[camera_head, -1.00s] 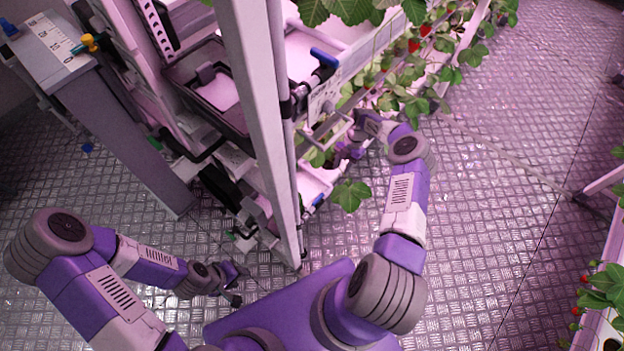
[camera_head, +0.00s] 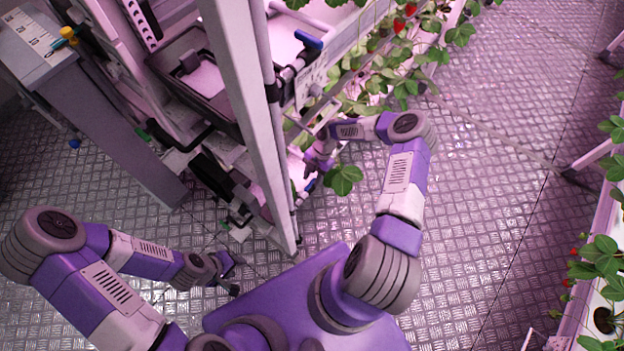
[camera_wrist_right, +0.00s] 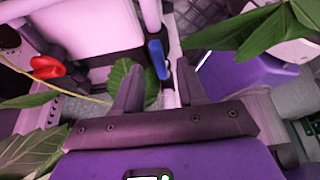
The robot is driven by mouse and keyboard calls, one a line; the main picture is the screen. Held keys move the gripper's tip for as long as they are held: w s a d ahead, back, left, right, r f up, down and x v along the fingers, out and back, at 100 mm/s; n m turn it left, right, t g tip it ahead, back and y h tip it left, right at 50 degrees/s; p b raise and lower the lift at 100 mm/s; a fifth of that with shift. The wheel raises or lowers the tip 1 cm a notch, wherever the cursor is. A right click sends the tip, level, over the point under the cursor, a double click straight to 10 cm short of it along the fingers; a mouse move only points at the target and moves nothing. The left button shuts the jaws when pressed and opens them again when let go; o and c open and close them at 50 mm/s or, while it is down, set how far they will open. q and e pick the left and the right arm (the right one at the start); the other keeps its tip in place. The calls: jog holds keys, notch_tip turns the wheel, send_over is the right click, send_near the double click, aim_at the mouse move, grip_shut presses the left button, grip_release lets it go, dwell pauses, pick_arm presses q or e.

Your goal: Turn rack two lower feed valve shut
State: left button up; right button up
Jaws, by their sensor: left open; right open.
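The lower feed valve has a blue lever (camera_head: 310,186) low on the rack post, beside strawberry leaves. In the right wrist view the blue lever (camera_wrist_right: 157,58) stands beyond and between my finger tips, beside a white pipe. My right gripper (camera_head: 308,166) is just above the lever in the head view. In the wrist view its two fingers (camera_wrist_right: 160,72) are apart with nothing gripped; I cannot tell whether they touch the lever. My left gripper (camera_head: 233,274) is open and empty, low near the floor, left of the rack post's foot.
An upper blue valve lever (camera_head: 308,40) sits higher on the rack. A red knob (camera_wrist_right: 47,67) shows left in the wrist view. Leaves (camera_wrist_right: 262,38) crowd the right gripper. The tall white post (camera_head: 240,100) stands between my arms.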

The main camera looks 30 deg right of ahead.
jog(key=shift+x, duration=0.8)
grip_shut()
